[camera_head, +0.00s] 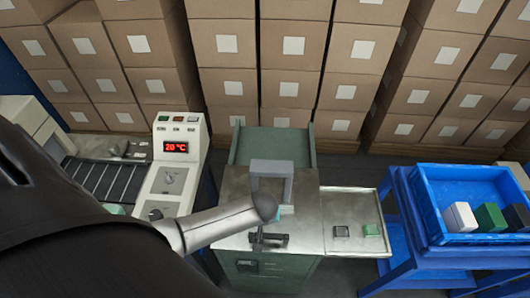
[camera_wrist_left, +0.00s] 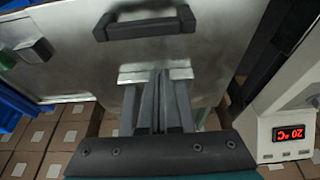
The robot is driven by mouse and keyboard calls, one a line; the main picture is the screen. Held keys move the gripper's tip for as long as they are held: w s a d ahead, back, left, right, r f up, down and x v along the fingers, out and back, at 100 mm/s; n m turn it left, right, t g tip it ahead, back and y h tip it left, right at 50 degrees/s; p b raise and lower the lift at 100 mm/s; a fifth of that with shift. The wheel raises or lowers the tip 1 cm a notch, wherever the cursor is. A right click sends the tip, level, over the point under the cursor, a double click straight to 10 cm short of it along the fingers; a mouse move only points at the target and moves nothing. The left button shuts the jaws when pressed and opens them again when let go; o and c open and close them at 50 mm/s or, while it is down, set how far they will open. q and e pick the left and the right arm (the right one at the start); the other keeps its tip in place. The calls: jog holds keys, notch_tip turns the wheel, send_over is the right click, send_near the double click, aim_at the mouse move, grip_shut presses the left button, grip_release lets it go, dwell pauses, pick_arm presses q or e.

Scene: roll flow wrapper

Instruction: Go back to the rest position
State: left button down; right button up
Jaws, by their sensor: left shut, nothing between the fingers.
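My left gripper (camera_wrist_left: 160,78) shows in the left wrist view, low in the middle. Its fingers are together and hold nothing. They lie in front of the edge of the metal top of the machine (camera_wrist_left: 215,50), and I cannot tell how far above it they are. In the head view my dark left arm fills the lower left. The fingers cannot be made out clearly there. My right gripper is in neither view.
The machine (camera_head: 318,235) has a grey arch (camera_head: 271,167) and a black handle (camera_head: 268,240). A control panel (camera_head: 177,165) reads 20 °C. A blue tray (camera_head: 440,225) at right holds white, green and dark blocks. Stacked cartons (camera_head: 225,45) line the back.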

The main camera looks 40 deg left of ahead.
pick_arm(q)
jog(key=s+d+r+m+h+p, duration=0.1)
jog(key=s+d+r+m, duration=0.25)
jog(key=s+r, duration=0.45)
jog(key=s+d+r+m+h, duration=0.1)
jog(key=s+d+r+m, duration=0.3)
jog(key=r, duration=0.8)
notch_tip(320, 180, down, 35)
jog(key=s+a+m+g+b, duration=0.1)
jog(key=s+b, duration=0.2)
jog(key=b, duration=0.8)
jog(key=s+a+f+b, duration=0.1)
jog(key=s+f+b, duration=0.4)
jog(key=f, duration=0.6)
jog(key=s+a+f+g+b, duration=0.1)
jog(key=s+f+b, duration=0.3)
jog(key=s+f, duration=0.5)
notch_tip(320, 180, down, 2)
jog(key=shift+s+a+f+b, duration=0.1)
jog(key=shift+s+a+b, duration=0.25)
jog(key=shift+b, duration=0.05)
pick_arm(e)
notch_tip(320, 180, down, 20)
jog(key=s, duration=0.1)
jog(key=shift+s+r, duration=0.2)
